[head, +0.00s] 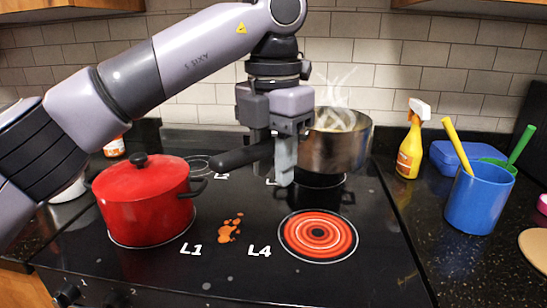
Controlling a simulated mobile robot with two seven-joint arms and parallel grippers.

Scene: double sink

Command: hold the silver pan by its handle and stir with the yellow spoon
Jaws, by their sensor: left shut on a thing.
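The silver pan (345,151) is at the back right of the stove, with pale steam rising from it. Its black handle (236,158) points left. My left gripper (285,160) comes down from above and is shut on this handle close to the pan. I cannot tell if the pan's base touches the stove. The yellow spoon (450,132) leans in the blue cup (480,199) on the right counter; only its upper part shows. My right gripper is not in view.
A lidded red pot (147,204) stands on the left burner. The front right burner (318,236) glows red and is bare. An orange spill (229,230) lies between them. A yellow spray bottle (410,145), a blue box (456,157) and a green-handled utensil (521,145) are at right.

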